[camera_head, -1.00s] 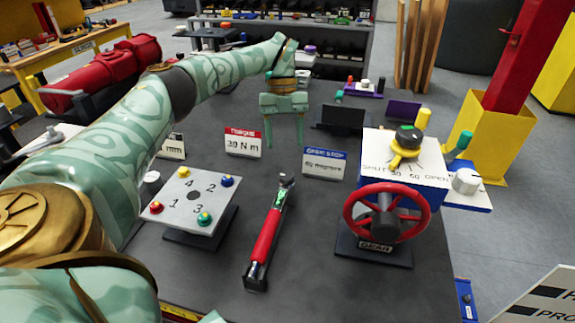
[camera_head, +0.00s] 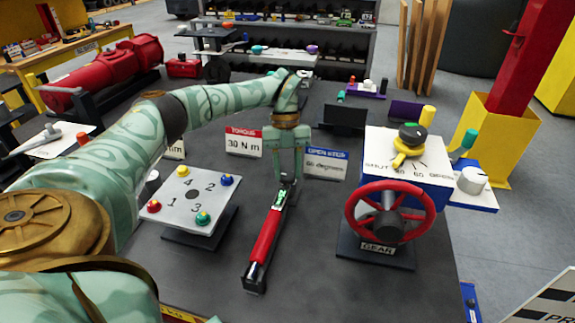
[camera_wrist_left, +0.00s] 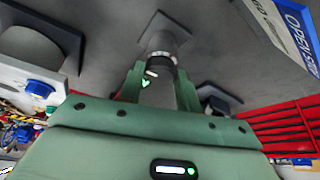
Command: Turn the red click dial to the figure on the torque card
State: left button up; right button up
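My left gripper (camera_head: 285,178) points down at the wrench's head end, fingers apart. In the left wrist view, the wrench's head end (camera_wrist_left: 160,62) with a small green mark shows between the fingers (camera_wrist_left: 158,85); contact is unclear. My right gripper is out of view.
A numbered plate (camera_head: 184,196) with coloured knobs stands left of the wrench. A gear unit with a red handwheel (camera_head: 364,226) and a white dial box (camera_head: 385,150) stands to the right.

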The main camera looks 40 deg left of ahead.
pick_arm(q)
jog(key=shift+w+d+r+m+g+y+p, duration=0.1)
jog(key=shift+r+m+g+y+p, duration=0.2)
jog(key=shift+m+p, duration=0.8)
jog(key=shift+f+m+y+p, duration=0.15)
jog(key=shift+m+y+p, duration=0.15)
jog(key=shift+m+p, duration=0.55)
jog(key=shift+w+d+f+m+g+y+p, duration=0.1)
jog(key=shift+m+g+y+p, duration=0.3)
jog(key=shift+m, duration=0.55)
jog(key=o, duration=1)
